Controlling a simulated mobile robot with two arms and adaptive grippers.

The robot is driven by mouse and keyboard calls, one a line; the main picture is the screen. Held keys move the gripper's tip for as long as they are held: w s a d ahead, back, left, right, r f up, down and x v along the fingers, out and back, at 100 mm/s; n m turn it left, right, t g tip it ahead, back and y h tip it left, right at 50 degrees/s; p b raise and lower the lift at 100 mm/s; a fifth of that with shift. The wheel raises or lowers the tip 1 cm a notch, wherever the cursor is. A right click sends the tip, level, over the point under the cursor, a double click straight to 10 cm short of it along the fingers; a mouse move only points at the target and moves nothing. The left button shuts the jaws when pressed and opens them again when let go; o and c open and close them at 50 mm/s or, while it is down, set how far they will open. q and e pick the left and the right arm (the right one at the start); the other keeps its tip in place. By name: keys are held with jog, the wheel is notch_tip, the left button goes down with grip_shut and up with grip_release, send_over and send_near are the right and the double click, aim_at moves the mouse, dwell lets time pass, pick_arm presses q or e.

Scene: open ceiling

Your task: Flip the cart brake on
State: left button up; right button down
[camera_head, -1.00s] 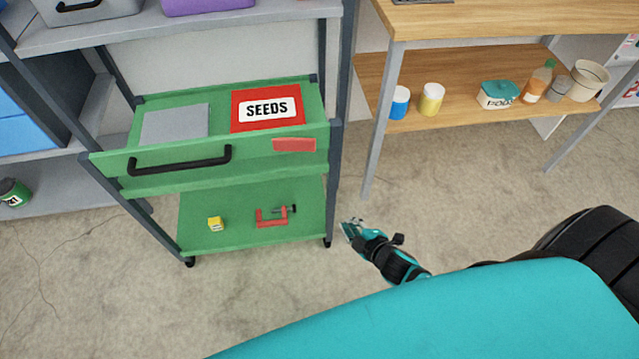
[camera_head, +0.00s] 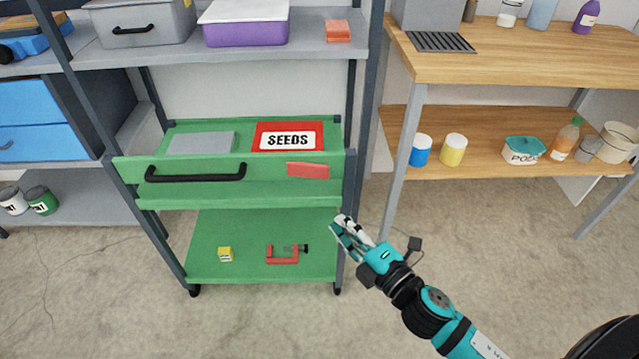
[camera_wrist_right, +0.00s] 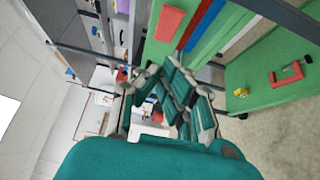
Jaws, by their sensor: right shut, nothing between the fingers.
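The green cart (camera_head: 180,194) stands before me with a black handle (camera_head: 195,174) on its front. A red flat tab (camera_head: 308,170), which may be the brake, sits at the right of the cart's front panel; it also shows in the right wrist view (camera_wrist_right: 170,23). My right gripper (camera_head: 342,224) is shut and empty, beside the cart's right front post and below the tab. I cannot tell whether it touches the post. The gripper's teal fingers also fill the middle of the right wrist view (camera_wrist_right: 178,97). My left gripper is out of view.
The cart's top holds a red SEEDS box (camera_head: 287,134) and a grey flat item (camera_head: 202,143). A wooden bench (camera_head: 520,66) stands at right. Concrete floor is open in front.

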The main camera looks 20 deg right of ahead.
send_near(307, 170)
jog(key=w+a, duration=0.1)
jog(key=a, duration=0.3)
jog(key=w+d, duration=0.1)
jog(key=w, duration=0.1)
jog(key=w+d, duration=0.1)
jog(key=shift+w+d, duration=0.15)
jog(key=shift+w, duration=0.25)
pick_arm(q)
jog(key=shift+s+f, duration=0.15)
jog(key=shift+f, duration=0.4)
